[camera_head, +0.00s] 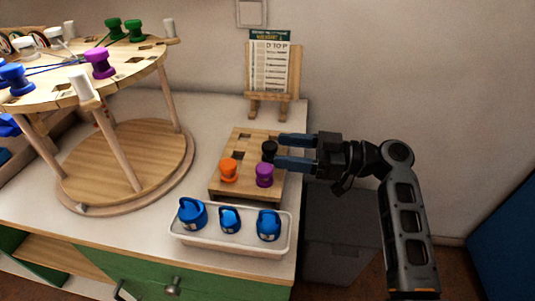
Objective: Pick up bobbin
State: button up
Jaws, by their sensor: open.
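A wooden block board (218,180) on the counter bears an orange bobbin (229,170), a purple bobbin (265,175) and a black bobbin (269,150). All of them stand upright. My gripper (281,151) reaches in from the right with its blue fingers open. The black bobbin is at the fingertips, at or between their ends; I cannot tell whether they touch it. On the round wooden stand (125,84) at the left are more bobbins: a purple one (99,62), a blue one (15,78), white ones (54,36) and green ones (133,30).
A white tray (230,245) with three blue weights (230,219) lies in front of the board. A small easel (273,79) with a printed card stands behind it. Posts (83,86) rise from the round stand. Bare counter (205,115) lies between stand and board.

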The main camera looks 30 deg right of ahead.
aim_at(270, 152)
jog(key=x, duration=0.4)
jog(key=shift+a+f+p, duration=0.2)
jog(key=shift+f+p, duration=0.1)
jog(key=shift+p, duration=0.05)
jog(key=c, duration=1)
